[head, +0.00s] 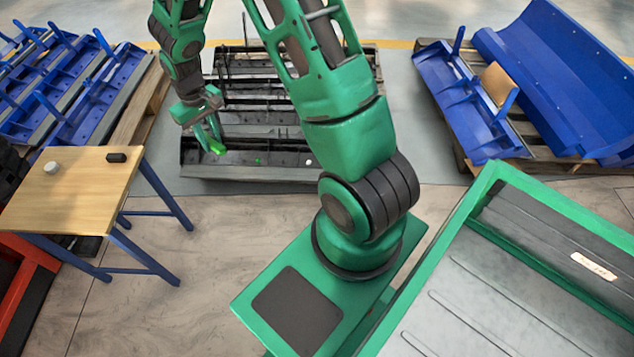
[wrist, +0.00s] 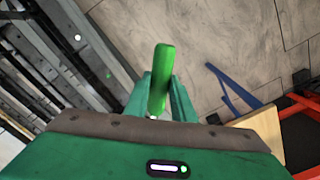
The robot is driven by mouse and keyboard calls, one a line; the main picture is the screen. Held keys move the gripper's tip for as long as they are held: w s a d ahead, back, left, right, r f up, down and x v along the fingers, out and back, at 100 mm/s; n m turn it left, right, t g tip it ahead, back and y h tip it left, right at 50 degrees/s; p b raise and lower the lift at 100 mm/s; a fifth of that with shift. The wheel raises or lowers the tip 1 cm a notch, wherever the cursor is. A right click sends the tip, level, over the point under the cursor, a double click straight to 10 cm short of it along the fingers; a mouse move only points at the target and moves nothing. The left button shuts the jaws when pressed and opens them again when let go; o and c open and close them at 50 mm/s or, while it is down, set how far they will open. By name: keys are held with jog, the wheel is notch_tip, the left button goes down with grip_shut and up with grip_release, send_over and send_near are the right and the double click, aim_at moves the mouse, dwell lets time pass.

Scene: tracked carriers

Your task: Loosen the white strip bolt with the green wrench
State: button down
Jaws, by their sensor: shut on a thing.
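My gripper (head: 210,138) is shut on the green wrench (head: 217,148), high over the left front part of the black carrier (head: 205,170). In the wrist view the green wrench (wrist: 160,80) stands out between the two fingers of my gripper (wrist: 158,104). A small white spot (head: 308,162), which looks like the white strip bolt, is on the carrier's front strip, right of the wrench and apart from it. A white spot also shows on the carrier's strip in the wrist view (wrist: 77,37). A green spot (head: 258,161) sits between wrench and white spot.
A wooden table (head: 70,195) at left bears a white round piece (head: 51,167) and a black block (head: 116,157). Blue carriers on pallets stand at left (head: 75,85) and right (head: 560,80). Open floor (head: 200,240) lies before the black carrier.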

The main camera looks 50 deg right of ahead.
jog(key=shift+w+a, duration=0.1)
jog(key=shift+a, duration=0.35)
jog(key=shift+f, duration=0.1)
jog(key=w+d+f+m+t+h, duration=0.1)
jog(key=w+d+f+m, duration=0.1)
jog(key=d+f, duration=2)
jog(key=s+d+f+h, duration=0.1)
jog(key=s+d+f, duration=0.7)
jog(key=f, duration=0.4)
jog(key=s+d+f+t+h, duration=0.1)
jog(key=s+d+f, duration=0.7)
jog(key=f, duration=0.4)
jog(key=shift+d+m+t, duration=0.3)
jog(key=shift+d+m, duration=0.1)
jog(key=shift+d, duration=0.1)
jog(key=shift+s+f, duration=0.1)
jog(key=shift+s, duration=0.05)
